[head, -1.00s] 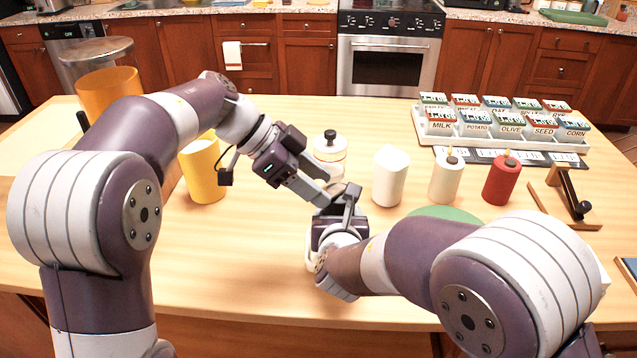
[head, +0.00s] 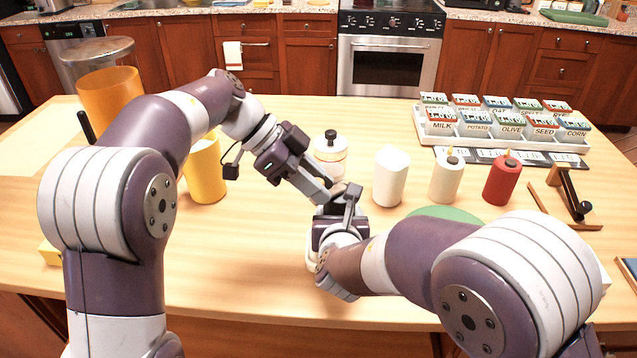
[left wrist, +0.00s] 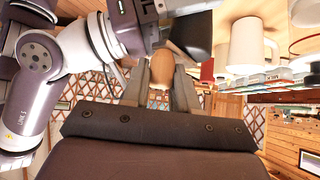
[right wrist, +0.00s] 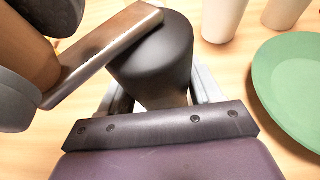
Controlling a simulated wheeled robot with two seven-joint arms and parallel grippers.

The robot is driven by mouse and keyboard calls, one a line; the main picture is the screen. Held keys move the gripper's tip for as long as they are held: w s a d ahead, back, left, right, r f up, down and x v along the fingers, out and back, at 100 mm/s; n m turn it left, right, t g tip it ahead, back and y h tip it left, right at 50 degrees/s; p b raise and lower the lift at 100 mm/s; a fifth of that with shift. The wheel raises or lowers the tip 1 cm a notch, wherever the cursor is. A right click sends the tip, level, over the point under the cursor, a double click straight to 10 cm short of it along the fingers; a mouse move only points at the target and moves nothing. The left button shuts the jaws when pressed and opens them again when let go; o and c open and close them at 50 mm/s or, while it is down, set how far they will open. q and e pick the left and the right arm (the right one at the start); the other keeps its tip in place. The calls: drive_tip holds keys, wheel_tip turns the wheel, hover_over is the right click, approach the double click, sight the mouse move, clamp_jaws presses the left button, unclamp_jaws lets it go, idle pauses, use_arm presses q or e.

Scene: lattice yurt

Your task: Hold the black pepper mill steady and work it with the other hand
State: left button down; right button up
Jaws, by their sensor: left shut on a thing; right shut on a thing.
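The black pepper mill (right wrist: 155,62) shows in the right wrist view as a dark rounded body with a flat metal crank (right wrist: 105,45) across its top. My right gripper (head: 340,218) is shut on the mill's body, one finger on each side. My left gripper (head: 332,194) is shut on the crank's brown wooden knob (left wrist: 162,67), above the right gripper. In the head view the two grippers meet near the middle of the table and hide most of the mill.
A white canister (head: 390,176), a cream bottle (head: 446,180) and a red bottle (head: 502,182) stand right of the grippers. A lidded jar (head: 330,150) is behind, a yellow cup (head: 205,172) left. A green plate (right wrist: 293,90) lies close on the right. The front table is clear.

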use_arm(q)
drive_tip(key=shift+w+a+m+g+y, duration=0.25)
drive_tip(key=shift+w+m+g, duration=0.25)
drive_tip(key=shift+m+g, duration=0.5)
drive_tip(key=shift+w+a+m+g+y, duration=0.25)
drive_tip(key=shift+w+m+g, duration=0.3)
drive_tip(key=shift+m, duration=0.75)
use_arm(e)
drive_tip(key=shift+f, duration=0.2)
use_arm(q)
drive_tip(key=shift+s, duration=0.1)
drive_tip(key=c, duration=0.9)
unclamp_jaws()
drive_tip(key=shift+s, duration=0.1)
